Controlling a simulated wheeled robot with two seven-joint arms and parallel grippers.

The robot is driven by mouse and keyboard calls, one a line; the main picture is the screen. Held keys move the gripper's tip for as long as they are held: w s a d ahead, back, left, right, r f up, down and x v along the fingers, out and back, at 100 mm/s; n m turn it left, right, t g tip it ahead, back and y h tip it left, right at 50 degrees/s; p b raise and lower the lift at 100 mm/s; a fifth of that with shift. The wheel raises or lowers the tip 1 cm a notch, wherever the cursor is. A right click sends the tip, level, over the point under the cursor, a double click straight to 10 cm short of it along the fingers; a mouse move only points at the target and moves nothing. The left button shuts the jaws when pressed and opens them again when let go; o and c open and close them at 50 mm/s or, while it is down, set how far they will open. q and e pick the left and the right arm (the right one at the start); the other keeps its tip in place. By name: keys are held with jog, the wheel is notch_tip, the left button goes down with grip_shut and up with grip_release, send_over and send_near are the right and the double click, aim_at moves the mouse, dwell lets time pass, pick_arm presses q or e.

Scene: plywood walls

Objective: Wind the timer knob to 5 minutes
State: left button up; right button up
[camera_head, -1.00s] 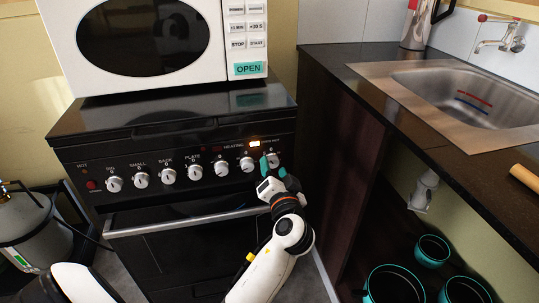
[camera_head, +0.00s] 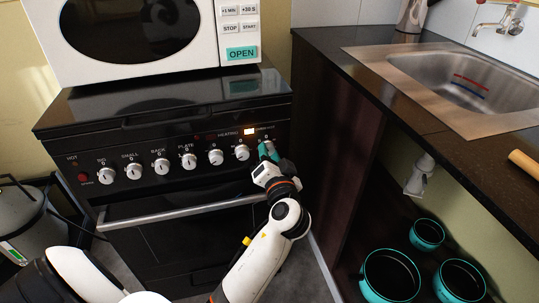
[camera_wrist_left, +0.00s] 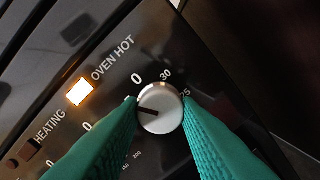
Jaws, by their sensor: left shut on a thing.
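The timer knob (camera_wrist_left: 162,109) is a round silver-white knob at the right end of the black stove's control panel. In the left wrist view, "0", "30" and "25" show around its upper side. Its dark pointer line points left, toward one green finger; the marks on that side are hidden. My left gripper (camera_wrist_left: 162,112) has its two green fingers shut on the knob, one on each side. In the head view, my left gripper (camera_head: 268,151) is at the right end of the knob row and mostly hides this knob. My right gripper is not in view.
Other stove knobs (camera_head: 190,161) line the panel to the left. The oven handle (camera_head: 180,211) runs below. An orange light (camera_wrist_left: 80,93) glows beside "OVEN HOT". A microwave (camera_head: 140,35) stands on the stove. A sink counter (camera_head: 400,95) is at the right, with teal-rimmed pots (camera_head: 427,235) below.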

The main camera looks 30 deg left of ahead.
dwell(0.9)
pick_arm(q)
jog(key=o, duration=1)
jog(key=shift+c, duration=0.2)
jog(key=v, duration=1.2)
